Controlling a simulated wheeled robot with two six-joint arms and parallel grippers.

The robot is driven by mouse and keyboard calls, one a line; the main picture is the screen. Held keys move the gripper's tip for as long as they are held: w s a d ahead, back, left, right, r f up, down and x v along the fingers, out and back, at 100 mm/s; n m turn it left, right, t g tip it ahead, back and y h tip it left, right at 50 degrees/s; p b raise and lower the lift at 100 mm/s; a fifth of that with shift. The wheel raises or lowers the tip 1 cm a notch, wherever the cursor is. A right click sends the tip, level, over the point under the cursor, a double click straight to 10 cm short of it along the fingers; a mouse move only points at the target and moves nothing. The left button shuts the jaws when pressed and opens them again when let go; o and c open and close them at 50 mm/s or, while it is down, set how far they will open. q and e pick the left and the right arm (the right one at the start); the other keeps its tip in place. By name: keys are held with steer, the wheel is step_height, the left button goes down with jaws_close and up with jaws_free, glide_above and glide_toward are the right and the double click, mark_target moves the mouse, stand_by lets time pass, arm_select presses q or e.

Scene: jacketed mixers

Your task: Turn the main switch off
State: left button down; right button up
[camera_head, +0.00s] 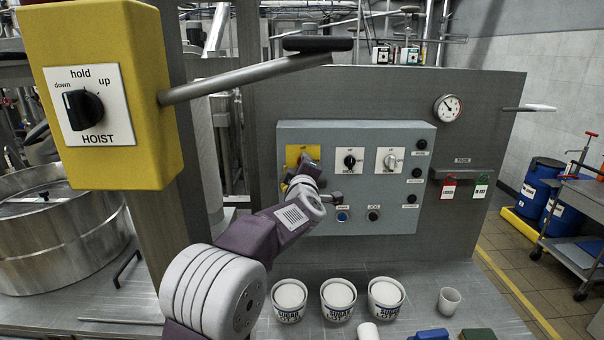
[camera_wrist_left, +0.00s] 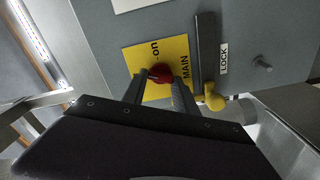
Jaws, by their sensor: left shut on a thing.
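The main switch is a red knob (camera_wrist_left: 159,71) on a yellow plate (camera_wrist_left: 141,52) marked "on" and "MAIN" in the left wrist view. In the head view its yellow plate (camera_head: 311,151) is at the upper left of the grey control panel (camera_head: 335,137), and my left arm covers much of it. My left gripper (camera_wrist_left: 160,82) has one finger on each side of the red knob and is shut on it. In the head view the gripper (camera_head: 302,168) is at the plate, with its fingertips mostly hidden. The knob's exact pointing direction is hard to tell. My right gripper is not in view.
Beside the plate are a LOCK label (camera_wrist_left: 223,58) and a yellow-ended part (camera_wrist_left: 214,99). Two more dials (camera_head: 350,160) and several buttons share the panel. The yellow hoist box (camera_head: 130,40) hangs at the near left. White tubs (camera_head: 338,298) stand below on the bench.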

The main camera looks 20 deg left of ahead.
arm_select(q)
steer(key=n+b, duration=0.2)
steer(key=n, duration=0.2)
steer(key=shift+f+n, duration=0.15)
steer(key=shift+n, duration=0.25)
stand_by(0.4)
steer(key=c, duration=1)
jaws_free()
steer(key=shift+o, duration=0.2)
steer(key=b+v, duration=0.3)
steer(key=v, duration=0.6)
